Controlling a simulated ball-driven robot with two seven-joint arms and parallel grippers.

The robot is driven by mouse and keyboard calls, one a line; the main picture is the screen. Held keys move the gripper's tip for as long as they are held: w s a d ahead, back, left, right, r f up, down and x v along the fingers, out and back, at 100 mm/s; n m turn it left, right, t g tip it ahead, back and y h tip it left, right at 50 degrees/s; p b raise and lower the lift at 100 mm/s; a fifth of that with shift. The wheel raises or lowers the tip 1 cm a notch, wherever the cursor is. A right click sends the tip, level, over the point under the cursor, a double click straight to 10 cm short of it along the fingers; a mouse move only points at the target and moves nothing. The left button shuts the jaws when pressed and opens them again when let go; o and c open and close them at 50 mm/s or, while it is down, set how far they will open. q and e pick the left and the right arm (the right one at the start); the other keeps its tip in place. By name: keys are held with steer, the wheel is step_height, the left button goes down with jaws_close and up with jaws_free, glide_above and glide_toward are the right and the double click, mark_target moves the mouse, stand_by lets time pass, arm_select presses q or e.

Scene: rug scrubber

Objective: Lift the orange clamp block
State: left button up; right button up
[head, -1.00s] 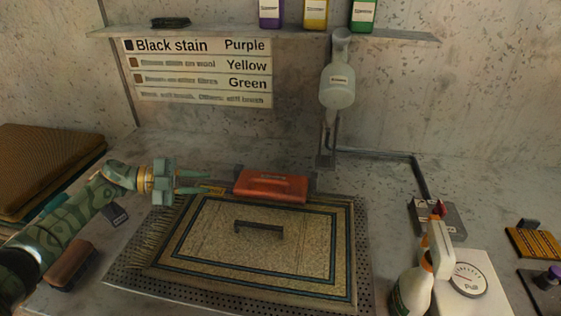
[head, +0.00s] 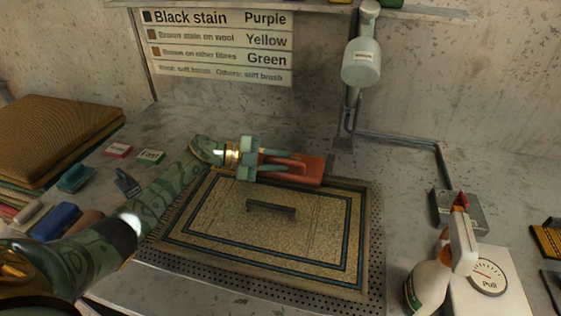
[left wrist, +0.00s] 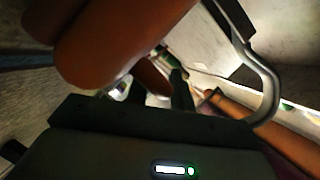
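The orange clamp block (head: 312,174) lies along the back edge of the patterned rug (head: 215,225) in the head view. My left gripper (head: 303,161) reaches in from the left with its fingers over the block's left and top part. The fingers look apart, with a gap between them. Whether they touch the block is hard to tell. In the left wrist view a large orange-brown shape, probably the block (left wrist: 125,40), fills the upper left close to the gripper. My right gripper is not in view.
A dark handle (head: 271,206) stands on the rug, which lies on a perforated plate (head: 372,260). A white spray bottle (head: 430,280) and a dial scale (head: 490,278) stand at right. Folded mats (head: 50,135) lie at left.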

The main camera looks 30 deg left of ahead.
arm_select(q)
steer(key=shift+w+d, duration=0.15)
steer(key=shift+d, duration=0.1)
jaws_close()
